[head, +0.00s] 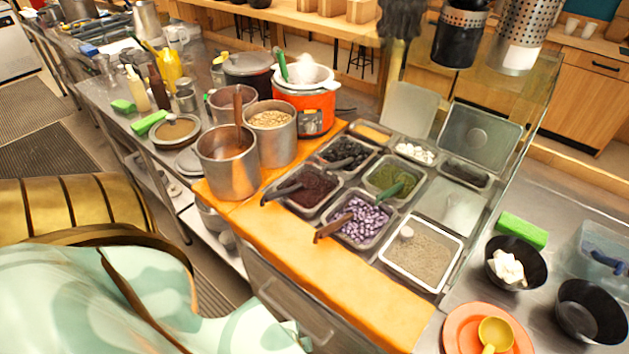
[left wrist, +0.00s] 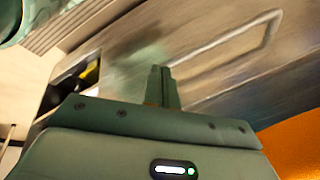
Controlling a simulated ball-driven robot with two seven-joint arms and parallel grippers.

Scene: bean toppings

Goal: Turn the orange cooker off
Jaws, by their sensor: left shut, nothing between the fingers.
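The orange cooker (head: 318,103) stands at the far end of the orange counter in the head view, behind the metal pots. A small dark control panel (head: 313,123) is on its front; its switch setting is too small to read. A whitish bowl or lid (head: 303,76) and a green-handled utensil are on top of it. My left gripper (left wrist: 162,86) shows in the left wrist view, shut and empty, in front of a blurred metal surface. In the head view my left arm fills the lower left, well short of the cooker. My right gripper is not in view.
Metal pots (head: 229,175) with a ladle stand on the orange counter (head: 375,308) in front of the cooker. Topping trays (head: 421,257) lie to the right. Bottles (head: 170,68) are on the metal table at left. The counter's front edge is free.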

